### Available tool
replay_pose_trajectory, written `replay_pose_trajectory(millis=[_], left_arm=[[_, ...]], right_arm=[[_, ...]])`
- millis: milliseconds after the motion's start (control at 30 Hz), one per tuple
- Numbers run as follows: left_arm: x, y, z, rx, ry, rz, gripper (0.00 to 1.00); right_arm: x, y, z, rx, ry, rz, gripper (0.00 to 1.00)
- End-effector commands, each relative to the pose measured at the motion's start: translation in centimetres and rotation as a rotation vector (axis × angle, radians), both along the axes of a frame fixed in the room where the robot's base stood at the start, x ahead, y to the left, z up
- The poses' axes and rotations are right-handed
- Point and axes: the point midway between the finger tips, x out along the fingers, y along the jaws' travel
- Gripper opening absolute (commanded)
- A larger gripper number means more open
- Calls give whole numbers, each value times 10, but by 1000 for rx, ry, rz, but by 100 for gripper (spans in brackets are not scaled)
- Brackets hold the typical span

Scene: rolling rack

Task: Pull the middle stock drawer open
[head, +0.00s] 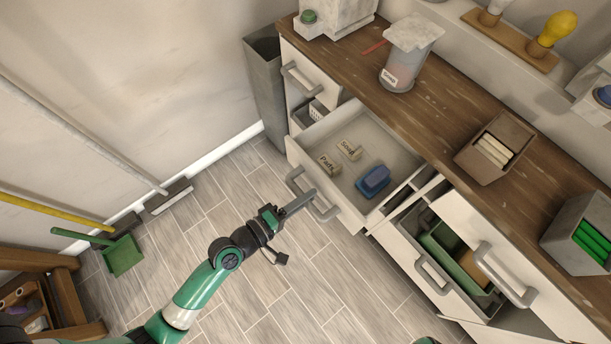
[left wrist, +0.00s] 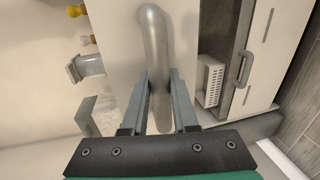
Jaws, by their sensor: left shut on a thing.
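The middle stock drawer (head: 350,215) stands pulled out from the white cabinet, its inside showing. In it lie two small labelled blocks, one reading Soap (head: 348,149) and one Pads (head: 330,163), and a blue brush-like block (head: 373,181). My left gripper (head: 309,197) is at the drawer's grey bar handle (head: 294,180). In the left wrist view the two fingers (left wrist: 158,92) are on either side of the handle (left wrist: 153,35), shut on it. My right gripper is not in view.
An open lower-right compartment (head: 413,218) holds a green bin (head: 446,253). The wooden counter (head: 435,105) carries a scoop jar (head: 402,70) and a brown box (head: 487,170). A grey bin (head: 264,75) stands left of the cabinet. The tiled floor before the drawer is clear.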

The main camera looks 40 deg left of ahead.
Motion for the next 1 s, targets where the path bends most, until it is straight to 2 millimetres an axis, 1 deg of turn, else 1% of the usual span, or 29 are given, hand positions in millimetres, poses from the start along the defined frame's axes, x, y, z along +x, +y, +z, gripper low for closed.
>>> replay_pose_trajectory(millis=[100, 133, 267, 300, 767, 867, 967, 1000], left_arm=[[0, 0, 1, 0, -1, 0, 0], [0, 0, 1, 0, -1, 0, 29], [0, 0, 0, 0, -1, 0, 52], [0, 0, 0, 0, 0, 0, 56], [0, 0, 0, 0, 1, 0, 56], [-7, 2, 0, -1, 1, 1, 56], [-22, 6, 2, -1, 3, 3, 56], [-30, 8, 4, -1, 3, 2, 56]], right_arm=[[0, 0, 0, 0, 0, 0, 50], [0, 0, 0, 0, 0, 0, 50], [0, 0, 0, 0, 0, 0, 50], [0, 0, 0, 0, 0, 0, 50], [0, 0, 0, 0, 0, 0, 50], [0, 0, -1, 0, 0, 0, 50], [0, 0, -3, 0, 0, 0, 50], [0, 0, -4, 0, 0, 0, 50]])
